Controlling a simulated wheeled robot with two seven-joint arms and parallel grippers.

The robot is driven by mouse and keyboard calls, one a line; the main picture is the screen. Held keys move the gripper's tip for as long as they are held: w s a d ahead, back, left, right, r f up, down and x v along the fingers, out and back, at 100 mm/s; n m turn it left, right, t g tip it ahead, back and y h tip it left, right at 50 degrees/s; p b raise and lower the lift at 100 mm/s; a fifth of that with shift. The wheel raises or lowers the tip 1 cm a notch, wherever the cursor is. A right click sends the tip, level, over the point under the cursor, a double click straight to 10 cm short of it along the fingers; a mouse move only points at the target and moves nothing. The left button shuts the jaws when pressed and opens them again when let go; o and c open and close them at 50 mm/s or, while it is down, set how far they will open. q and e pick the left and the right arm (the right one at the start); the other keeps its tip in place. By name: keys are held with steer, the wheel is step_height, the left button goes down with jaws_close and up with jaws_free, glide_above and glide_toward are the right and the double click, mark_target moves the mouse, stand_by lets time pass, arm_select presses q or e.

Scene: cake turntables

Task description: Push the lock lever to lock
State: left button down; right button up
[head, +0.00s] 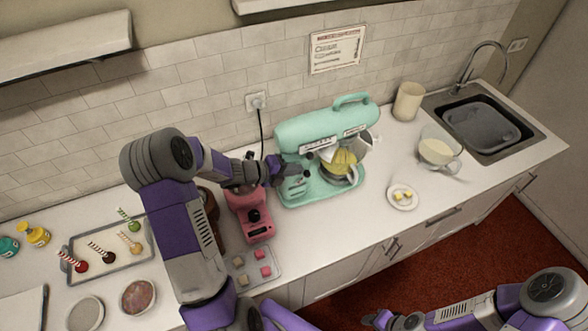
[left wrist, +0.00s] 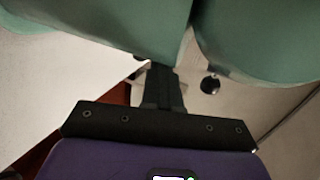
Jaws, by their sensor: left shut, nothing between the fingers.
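The mint-green stand mixer (head: 300,130) stands on the counter with its bowl (head: 338,172) under the head. My left gripper (head: 287,167) is at the mixer's near left side, just below the head. In the left wrist view, my left gripper's fingers (left wrist: 163,88) are shut and empty, close to the green body (left wrist: 110,30). A small dark round knob (left wrist: 210,84), possibly the lock lever's end, shows just right of the fingertips, apart from them. The lever's position is unclear in the head view. My right gripper (head: 382,319) is low at the bottom, away from the mixer.
A pink appliance (head: 252,215) stands left of the mixer, under my left arm. A tray (head: 77,278) of lollipops lies further left. A small plate (head: 402,206), a glass jug (head: 438,152), a beige canister (head: 408,101) and the sink (head: 505,150) are on the right.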

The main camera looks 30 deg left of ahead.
arm_select(q)
steer(key=shift+r, duration=0.1)
steer(key=s+a+r+p, duration=0.1)
steer(key=s+a+r, duration=0.1)
steer(key=r, duration=0.4)
steer(key=s+a+r+p, duration=0.1)
steer(key=s+r+p, duration=0.1)
steer(key=s+r, duration=0.2)
steer(key=shift+a+r, duration=0.4)
steer(key=shift+r, duration=0.55)
steer(key=shift+s, duration=0.1)
